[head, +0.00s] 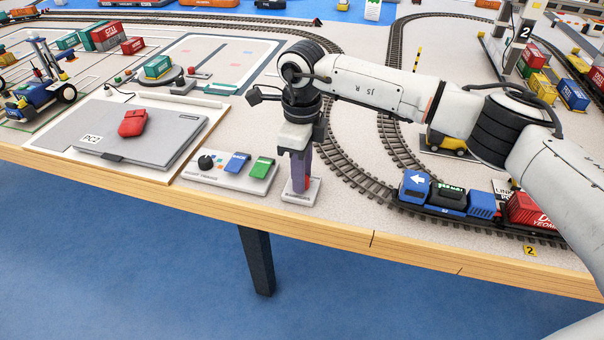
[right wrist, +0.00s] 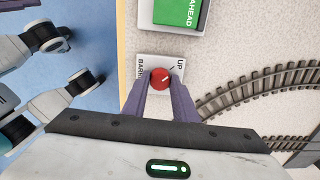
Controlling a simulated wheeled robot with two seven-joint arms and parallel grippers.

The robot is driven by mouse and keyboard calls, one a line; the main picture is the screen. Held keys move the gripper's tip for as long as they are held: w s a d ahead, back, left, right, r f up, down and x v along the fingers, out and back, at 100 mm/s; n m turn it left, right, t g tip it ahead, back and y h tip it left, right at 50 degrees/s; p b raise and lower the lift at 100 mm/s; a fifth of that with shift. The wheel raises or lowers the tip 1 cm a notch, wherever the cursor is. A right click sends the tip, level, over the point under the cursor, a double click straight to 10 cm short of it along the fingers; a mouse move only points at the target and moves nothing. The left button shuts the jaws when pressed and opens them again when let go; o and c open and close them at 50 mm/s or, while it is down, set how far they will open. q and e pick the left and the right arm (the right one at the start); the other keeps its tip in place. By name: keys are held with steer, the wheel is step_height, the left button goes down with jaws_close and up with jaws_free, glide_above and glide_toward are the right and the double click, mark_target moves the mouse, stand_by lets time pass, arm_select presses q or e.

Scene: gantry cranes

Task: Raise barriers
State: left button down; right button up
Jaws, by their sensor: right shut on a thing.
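A small white switch plate (head: 290,197) lies near the table's front edge. In the right wrist view the plate (right wrist: 146,68) carries a red round knob (right wrist: 160,77) and the printed words "UP" and "BAR...", the rest being hidden. The knob's pale mark points up and right, towards the "UP" side. My right gripper (head: 301,186) points straight down with its purple fingers closed on the knob, as its fingers (right wrist: 160,88) in the wrist view also show. A yellow-and-black striped post (head: 417,60) stands upright by the track; I cannot tell if it is a barrier. My left gripper is out of view.
Left of the plate is a panel with a black knob (head: 206,162), a blue rocker (head: 237,163) and a green rocker (head: 261,167). A blue locomotive (head: 432,194) stands on the track at right.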

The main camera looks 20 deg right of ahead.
steer(key=shift+w+r+n, duration=0.1)
steer(key=shift+n, duration=0.2)
steer(key=o, duration=1)
steer(key=shift+o, duration=0.2)
step_height(320, 180, up, 10)
steer(key=shift+r, duration=0.15)
